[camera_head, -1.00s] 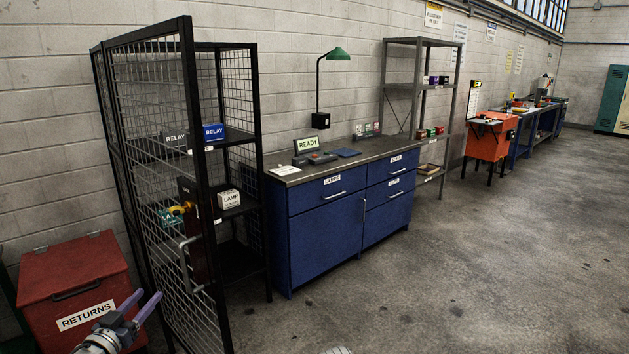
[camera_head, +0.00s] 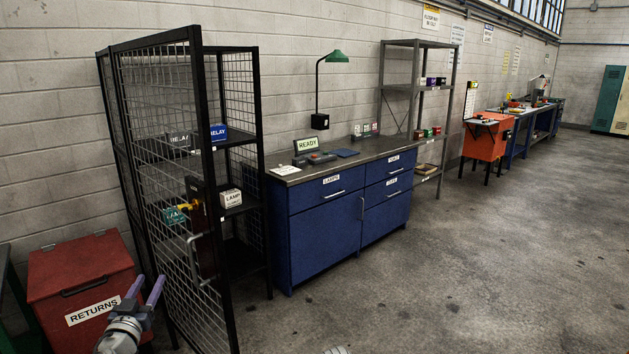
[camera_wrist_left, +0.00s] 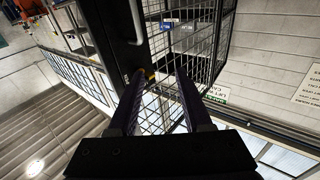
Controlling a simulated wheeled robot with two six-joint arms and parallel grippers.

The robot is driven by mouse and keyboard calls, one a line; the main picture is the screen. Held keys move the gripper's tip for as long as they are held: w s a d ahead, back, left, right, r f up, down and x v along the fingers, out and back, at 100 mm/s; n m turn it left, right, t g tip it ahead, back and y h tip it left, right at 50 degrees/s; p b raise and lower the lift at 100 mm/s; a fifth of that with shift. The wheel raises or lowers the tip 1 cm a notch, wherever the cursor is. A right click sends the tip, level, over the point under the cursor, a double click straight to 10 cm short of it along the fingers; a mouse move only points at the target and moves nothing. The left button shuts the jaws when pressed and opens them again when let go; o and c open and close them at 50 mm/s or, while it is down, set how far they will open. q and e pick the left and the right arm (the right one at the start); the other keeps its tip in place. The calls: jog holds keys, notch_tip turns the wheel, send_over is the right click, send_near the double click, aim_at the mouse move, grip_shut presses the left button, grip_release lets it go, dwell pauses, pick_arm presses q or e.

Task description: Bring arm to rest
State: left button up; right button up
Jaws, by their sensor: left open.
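My left gripper (camera_head: 146,290) is at the lower left of the head view, its two purple fingers apart and nothing between them. It is in front of the red returns bin (camera_head: 85,272) and left of the cage's open mesh door (camera_head: 178,190). In the left wrist view the two dark fingers (camera_wrist_left: 158,85) point toward the mesh cage (camera_wrist_left: 205,45), apart and empty. My right gripper does not show; only a small pale piece shows at the bottom edge of the head view.
The black cage holds a blue relay box (camera_head: 218,132) and a white lamp box (camera_head: 231,198). A blue cabinet (camera_head: 325,235) stands right of it, then a grey shelf (camera_head: 418,42) and an orange cart (camera_head: 486,142). The concrete floor (camera_head: 470,270) at right is clear.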

pick_arm(q)
jog(key=s+d+f+n+g+y+p, duration=0.1)
jog(key=d+f+g+y+p, duration=0.15)
jog(key=d+f+g, duration=0.4)
jog(key=s+d+f+n+g+y+p, duration=0.1)
jog(key=d+f+g+p, duration=0.25)
jog(key=d, duration=0.55)
jog(key=s+d+f+m+g+h, duration=0.2)
jog(key=s+d+f+m+g, duration=0.1)
jog(key=s+d, duration=0.5)
jog(key=s+d+f+m+g+h+p, duration=0.1)
jog(key=s+d+f+m+g+h, duration=0.1)
jog(key=s+d+g, duration=0.4)
jog(key=s+d+f+m, duration=0.1)
jog(key=s+d, duration=0.2)
jog(key=d, duration=0.1)
jog(key=shift+s, duration=0.3)
jog(key=shift+f, duration=0.1)
